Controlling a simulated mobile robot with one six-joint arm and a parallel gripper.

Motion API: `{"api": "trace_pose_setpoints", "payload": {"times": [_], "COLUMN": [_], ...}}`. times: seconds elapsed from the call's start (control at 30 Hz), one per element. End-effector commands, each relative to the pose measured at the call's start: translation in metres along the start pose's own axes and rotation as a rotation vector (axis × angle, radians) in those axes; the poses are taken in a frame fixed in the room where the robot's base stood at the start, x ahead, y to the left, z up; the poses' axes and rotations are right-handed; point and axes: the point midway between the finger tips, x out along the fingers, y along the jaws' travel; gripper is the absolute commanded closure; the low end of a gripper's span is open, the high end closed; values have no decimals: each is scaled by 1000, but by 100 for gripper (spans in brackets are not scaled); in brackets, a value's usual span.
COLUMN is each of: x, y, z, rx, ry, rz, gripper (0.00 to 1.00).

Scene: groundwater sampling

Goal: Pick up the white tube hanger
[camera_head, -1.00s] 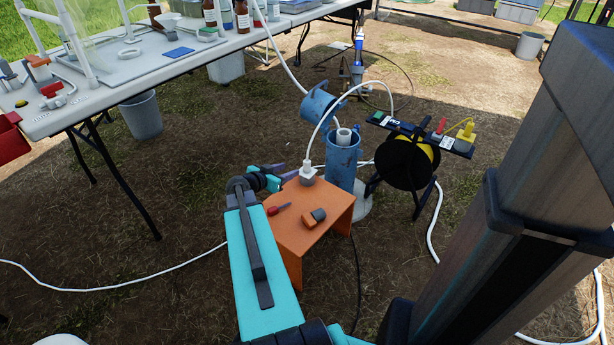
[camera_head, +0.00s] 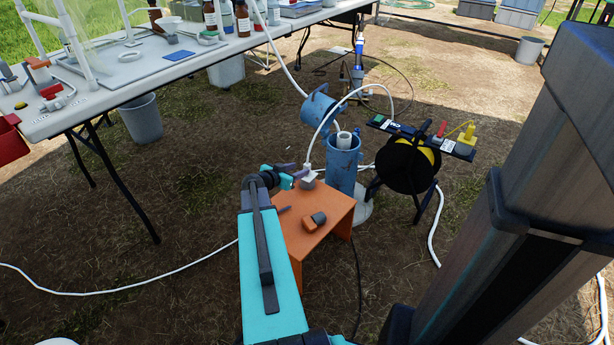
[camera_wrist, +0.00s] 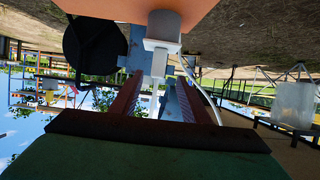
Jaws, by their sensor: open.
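The white tube hanger (camera_head: 308,182) sits at the far edge of the small orange table (camera_head: 322,225), with a white tube rising from it. In the wrist view, which looks upside down, the hanger (camera_wrist: 162,32) is just ahead of my gripper's fingertips (camera_wrist: 155,85). Its narrower end appears between the two reddish fingers. My gripper (camera_head: 296,174) is open and right beside the hanger's left side in the head view. I cannot tell whether a finger touches it. My gripper partly covers the hanger there.
An orange and grey tool (camera_head: 314,221) lies on the orange table. A blue well casing (camera_head: 342,165) stands close behind, with its blue cap (camera_head: 320,108) swung open. A cable reel (camera_head: 408,163) stands to the right. A long table (camera_head: 180,65) is at upper left.

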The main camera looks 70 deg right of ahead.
Motion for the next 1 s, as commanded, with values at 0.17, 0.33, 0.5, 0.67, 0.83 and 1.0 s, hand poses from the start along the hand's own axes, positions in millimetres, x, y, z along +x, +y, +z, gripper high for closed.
{"api": "trace_pose_setpoints", "payload": {"times": [0.17, 0.33, 0.5, 0.67, 0.83, 1.0], "x": [16, 18, 18, 22, 38, 58], "y": [-1, 1, 1, 1, 2, 3], "z": [0, 0, 0, 0, 1, 0], "rx": [0, 1, 1, 1, 2, 1], "ry": [0, 0, 0, 0, 0, -1], "rz": [-1, 0, 0, 1, 2, 1], "gripper": [58, 58, 58, 58, 58, 58]}}
